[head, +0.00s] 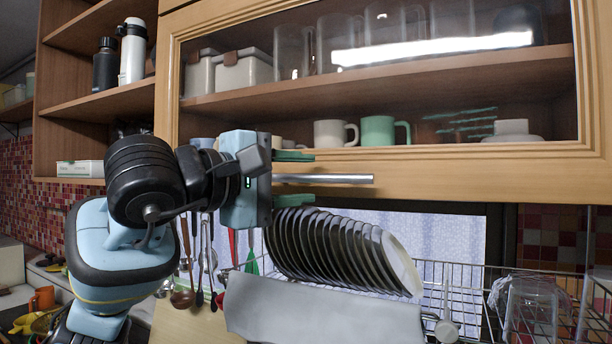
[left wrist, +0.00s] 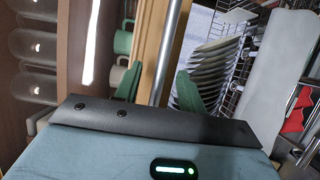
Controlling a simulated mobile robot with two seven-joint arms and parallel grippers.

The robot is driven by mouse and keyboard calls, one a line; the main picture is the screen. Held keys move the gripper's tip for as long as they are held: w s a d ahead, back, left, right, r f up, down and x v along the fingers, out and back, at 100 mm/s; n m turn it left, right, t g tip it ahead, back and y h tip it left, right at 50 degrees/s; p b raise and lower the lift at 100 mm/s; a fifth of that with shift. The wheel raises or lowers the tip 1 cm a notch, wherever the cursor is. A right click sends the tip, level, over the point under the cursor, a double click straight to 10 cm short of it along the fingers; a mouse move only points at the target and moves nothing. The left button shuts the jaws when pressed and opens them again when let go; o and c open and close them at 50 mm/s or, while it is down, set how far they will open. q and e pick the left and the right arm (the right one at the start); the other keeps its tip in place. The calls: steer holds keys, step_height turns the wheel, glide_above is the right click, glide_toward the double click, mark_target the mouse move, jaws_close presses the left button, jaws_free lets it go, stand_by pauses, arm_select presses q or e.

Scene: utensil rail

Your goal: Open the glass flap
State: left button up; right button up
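The glass flap is a wide pane in a light wooden frame (head: 480,168) on the upper cabinet, and it looks closed. A metal bar handle (head: 335,179) runs along its lower edge; it also shows in the left wrist view (left wrist: 168,50). My left gripper (head: 300,179) is at the left part of the handle. Its two green fingers are apart, one above and one below the bar, with gaps visible on both sides. In the left wrist view the bar lies between the fingers (left wrist: 158,92). The handle's left end is hidden by the gripper. My right gripper is not in view.
Mugs (head: 378,131) and jars stand behind the glass. Below the flap, a wire rack holds a row of plates (head: 335,245), with a pale grey roll or sheet (head: 325,305) in front. Utensils (head: 209,250) hang at left. Open shelves (head: 75,110) hold bottles.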

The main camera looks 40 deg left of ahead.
arm_select(q)
steer(key=shift+w+d, duration=0.1)
steer(key=shift+w, duration=0.85)
jaws_close()
